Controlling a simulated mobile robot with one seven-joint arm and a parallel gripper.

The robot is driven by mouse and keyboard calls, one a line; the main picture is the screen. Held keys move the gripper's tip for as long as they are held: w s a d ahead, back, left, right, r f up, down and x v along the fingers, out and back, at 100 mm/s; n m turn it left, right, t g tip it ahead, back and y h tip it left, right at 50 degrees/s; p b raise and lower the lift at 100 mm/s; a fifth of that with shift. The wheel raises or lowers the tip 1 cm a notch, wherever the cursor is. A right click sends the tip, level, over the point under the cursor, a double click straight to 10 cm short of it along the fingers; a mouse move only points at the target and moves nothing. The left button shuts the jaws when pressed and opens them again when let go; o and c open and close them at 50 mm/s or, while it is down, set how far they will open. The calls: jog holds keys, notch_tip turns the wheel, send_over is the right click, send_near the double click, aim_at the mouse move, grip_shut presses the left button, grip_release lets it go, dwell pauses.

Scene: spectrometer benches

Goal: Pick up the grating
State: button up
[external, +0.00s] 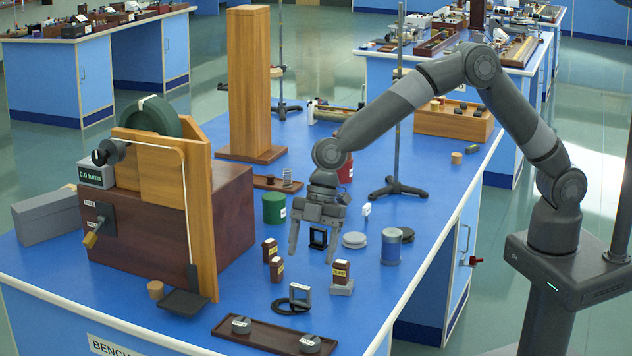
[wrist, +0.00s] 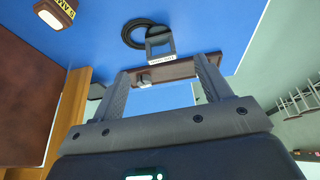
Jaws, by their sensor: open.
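A small upright square frame (external: 299,294) with a white label, which looks like the grating, stands on the blue bench beside a flat black ring (external: 288,307). The label is too small to read. The frame also shows in the wrist view (wrist: 160,42), beyond my fingertips. My gripper (external: 312,257) is open and empty, pointing down above the bench, behind and above the frame in the external view. Its two fingers show spread in the wrist view (wrist: 162,68). A second dark square frame (external: 318,238) shows between the fingers in the external view, apparently behind them.
Small labelled blocks (external: 276,268) and a block on a grey base (external: 341,278) stand close by. A brown tray (external: 270,338) with two grey discs lies at the front edge. A blue cylinder (external: 391,247) stands right; a tall wooden apparatus (external: 200,215) stands left.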

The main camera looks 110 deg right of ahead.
aim_at(302, 287)
jog(key=x, duration=0.5)
jog(key=shift+w+f, duration=0.1)
jog(key=shift+f, duration=0.1)
jog(key=shift+w+a+x, duration=0.15)
jog(key=shift+x, duration=1.2)
jog(key=shift+w+a+x, duration=0.15)
jog(key=shift+x, duration=1.2)
jog(key=shift+r, duration=0.15)
jog(key=shift+c, duration=0.3)
jog(key=c, duration=1.1)
jog(key=shift+r, duration=0.1)
